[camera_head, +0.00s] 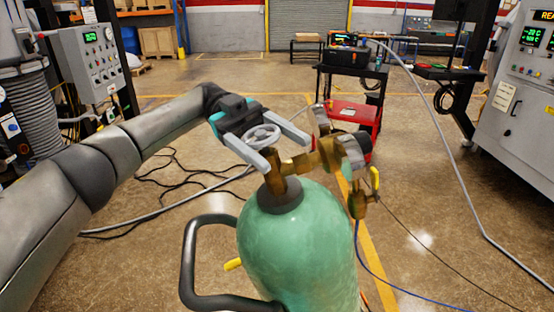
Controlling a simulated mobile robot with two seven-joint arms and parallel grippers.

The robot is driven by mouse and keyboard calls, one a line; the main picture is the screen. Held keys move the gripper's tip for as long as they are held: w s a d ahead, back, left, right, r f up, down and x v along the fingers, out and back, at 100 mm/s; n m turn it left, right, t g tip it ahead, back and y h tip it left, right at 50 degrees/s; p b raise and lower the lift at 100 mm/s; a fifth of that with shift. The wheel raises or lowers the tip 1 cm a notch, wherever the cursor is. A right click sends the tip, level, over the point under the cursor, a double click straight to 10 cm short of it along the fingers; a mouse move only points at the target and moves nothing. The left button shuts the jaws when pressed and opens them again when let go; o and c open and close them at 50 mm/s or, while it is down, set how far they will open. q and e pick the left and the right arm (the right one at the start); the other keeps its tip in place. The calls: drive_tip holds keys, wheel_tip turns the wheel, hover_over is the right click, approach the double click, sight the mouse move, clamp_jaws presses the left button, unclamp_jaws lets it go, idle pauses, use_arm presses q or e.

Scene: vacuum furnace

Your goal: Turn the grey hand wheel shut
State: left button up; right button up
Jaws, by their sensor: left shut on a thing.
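The grey hand wheel (262,136) sits on top of the brass valve (281,176) of a green gas cylinder (297,250). My left gripper (279,150) reaches in from the left, with one grey finger on the near side of the wheel and one on the far side. It is shut on the wheel, and the wheel's spokes and rim show between the fingers. A brass regulator with gauges (352,150) is attached to the right of the valve. My right gripper is not in view.
A black cart handle (187,262) stands at the cylinder's left. Behind are a red toolbox (355,117) and a black cart (352,72). Hoses and cables cross the floor. A control box (92,62) is at left, a grey cabinet (515,110) at right.

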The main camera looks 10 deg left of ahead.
use_arm(q)
drive_tip(key=shift+m+g+y+b, duration=0.3)
drive_tip(key=shift+m+b, duration=0.1)
drive_tip(key=o, duration=1.3)
drive_tip(key=shift+s, duration=0.1)
drive_tip(key=shift+r+p, duration=5.85)
drive_tip(key=shift+r, duration=4.15)
